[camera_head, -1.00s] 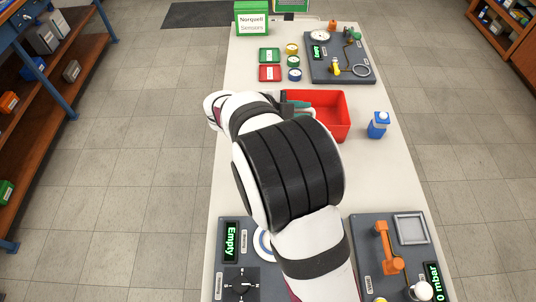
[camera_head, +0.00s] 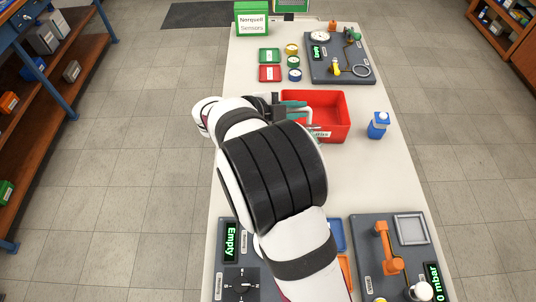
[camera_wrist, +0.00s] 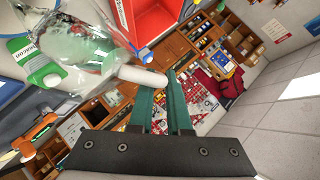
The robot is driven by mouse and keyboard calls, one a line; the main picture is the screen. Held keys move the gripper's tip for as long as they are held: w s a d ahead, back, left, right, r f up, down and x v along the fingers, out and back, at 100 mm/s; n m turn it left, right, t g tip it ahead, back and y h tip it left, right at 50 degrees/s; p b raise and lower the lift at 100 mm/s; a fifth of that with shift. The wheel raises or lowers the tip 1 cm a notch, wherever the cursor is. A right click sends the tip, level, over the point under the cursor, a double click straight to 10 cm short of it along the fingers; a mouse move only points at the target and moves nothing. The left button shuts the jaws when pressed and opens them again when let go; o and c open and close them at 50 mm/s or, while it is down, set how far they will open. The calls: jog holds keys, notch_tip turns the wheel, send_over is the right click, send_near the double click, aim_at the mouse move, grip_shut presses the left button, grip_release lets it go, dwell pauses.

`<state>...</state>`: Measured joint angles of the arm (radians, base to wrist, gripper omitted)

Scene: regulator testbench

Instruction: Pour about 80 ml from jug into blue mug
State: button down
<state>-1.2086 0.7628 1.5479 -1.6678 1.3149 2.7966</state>
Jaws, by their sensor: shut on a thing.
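The clear glass jug (camera_wrist: 80,35) fills the upper left of the wrist view, looking tilted. Its pale rod-like handle (camera_wrist: 140,75) reaches to the teal fingertips of my gripper (camera_wrist: 165,90), which is shut on it. I cannot make out a liquid level. In the head view my gripper (camera_head: 292,108) is over the left part of the red bin, largely behind my arm; the jug is not clear there. I cannot identify the blue mug in either view.
The red bin (camera_head: 337,97) stands mid-table, with a blue white-capped bottle (camera_head: 378,126) to its right. Red and green trays (camera_head: 269,73) and a gauge board (camera_head: 345,75) lie beyond. Near boards carry an "Empty" display (camera_head: 230,242) and an orange handle (camera_head: 384,243).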

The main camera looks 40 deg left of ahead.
aim_at(310, 111)
jog(key=shift+s, duration=0.15)
jog(key=w+g, duration=0.1)
jog(key=w+d+f+g, duration=0.1)
jog(key=w+g+y, duration=0.1)
jog(key=shift+d+f+m, duration=0.3)
jog(key=shift+f+m, duration=0.1)
jog(key=shift+w+d+g+y, duration=0.1)
jog(key=shift+w+g+y, duration=0.15)
jog(key=shift+g, duration=0.25)
jog(key=shift+w+d+f+g+y, duration=0.15)
jog(key=shift+f+g+y, duration=0.2)
jog(key=shift+f+g, duration=0.25)
dwell(0.7)
